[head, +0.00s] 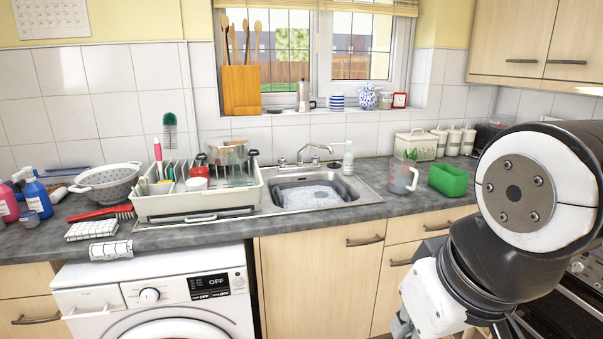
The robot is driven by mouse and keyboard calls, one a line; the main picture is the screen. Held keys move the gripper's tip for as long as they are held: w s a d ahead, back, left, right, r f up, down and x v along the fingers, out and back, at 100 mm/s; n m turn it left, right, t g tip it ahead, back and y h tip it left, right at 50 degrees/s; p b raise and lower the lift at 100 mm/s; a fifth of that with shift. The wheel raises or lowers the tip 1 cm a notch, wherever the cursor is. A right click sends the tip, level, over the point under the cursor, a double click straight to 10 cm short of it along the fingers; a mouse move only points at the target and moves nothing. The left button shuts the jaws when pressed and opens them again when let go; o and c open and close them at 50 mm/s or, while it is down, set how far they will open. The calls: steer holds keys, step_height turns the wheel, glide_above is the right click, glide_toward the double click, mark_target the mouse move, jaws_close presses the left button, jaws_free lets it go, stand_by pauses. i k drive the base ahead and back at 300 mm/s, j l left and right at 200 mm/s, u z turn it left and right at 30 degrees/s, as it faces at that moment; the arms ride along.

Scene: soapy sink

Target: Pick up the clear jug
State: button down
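The clear jug (402,178) stands upright on the grey worktop, to the right of the sink. It is see-through, with a handle on its right side and reddish markings on its wall. My arm fills the right side of the head view, in front of the worktop. What looks like part of my gripper (403,324) shows low at the bottom edge, below and well apart from the jug. Its fingertips are not clear, so I cannot tell whether it is open or shut.
A green tub (448,180) stands close to the jug's right. The soapy sink (312,192) with its tap (316,153) is to the left. A cream bread bin (416,146) and several canisters stand behind. The worktop in front of the jug is clear.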

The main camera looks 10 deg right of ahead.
mark_target(401, 171)
steer(key=z, duration=1.05)
steer(key=i+j, duration=0.15)
steer(key=i, duration=0.4)
steer(key=i+j, duration=0.15)
steer(key=i, duration=0.45)
steer(key=i+j, duration=0.15)
steer(key=i, duration=0.4)
steer(key=i+j+z, duration=0.1)
steer(key=i, duration=0.5)
